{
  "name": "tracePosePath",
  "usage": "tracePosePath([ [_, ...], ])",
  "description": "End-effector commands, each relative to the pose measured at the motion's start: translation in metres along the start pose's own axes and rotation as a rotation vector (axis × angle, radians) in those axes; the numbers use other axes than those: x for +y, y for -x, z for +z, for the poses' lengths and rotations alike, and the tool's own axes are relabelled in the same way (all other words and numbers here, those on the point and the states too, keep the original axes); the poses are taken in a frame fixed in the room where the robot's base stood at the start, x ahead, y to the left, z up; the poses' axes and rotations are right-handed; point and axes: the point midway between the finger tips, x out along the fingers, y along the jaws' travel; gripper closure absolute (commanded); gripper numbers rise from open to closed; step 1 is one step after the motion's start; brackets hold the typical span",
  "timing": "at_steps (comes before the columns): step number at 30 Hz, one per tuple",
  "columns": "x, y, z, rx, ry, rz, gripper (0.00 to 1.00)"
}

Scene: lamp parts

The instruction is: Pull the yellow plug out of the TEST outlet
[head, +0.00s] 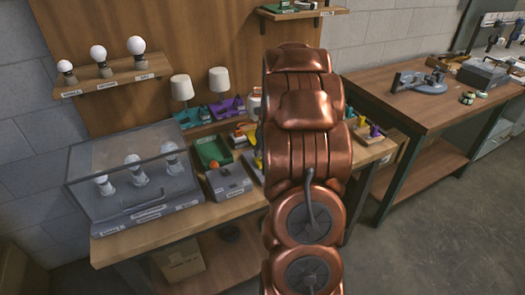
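My copper-coloured arm stands in the middle of the head view and covers part of the workbench (130,240). My gripper is hidden behind it. A small yellow piece (258,161) shows at the left edge of the arm; it may be the yellow plug, but most of it is covered. A grey box (230,184) with a label on its front sits on the bench just left of the arm. The label is too small to read, so I cannot tell which outlet is the TEST one. A small orange piece (214,165) shows at the grey box's back left.
A clear-lidded case (128,172) with several bulbs stands on the bench's left. A green tray (212,152), purple tray (227,108) and two white-shaded lamps (182,88) stand behind. A bulb shelf (115,83) hangs above. A second table (430,100) is at right; floor before it is clear.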

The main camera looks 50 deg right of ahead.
Motion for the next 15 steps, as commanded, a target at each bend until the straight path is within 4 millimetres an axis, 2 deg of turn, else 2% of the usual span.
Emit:
tracePosePath([
  [15,0.000,0.025,0.011,-0.001,0.000,-0.001,1.00],
])
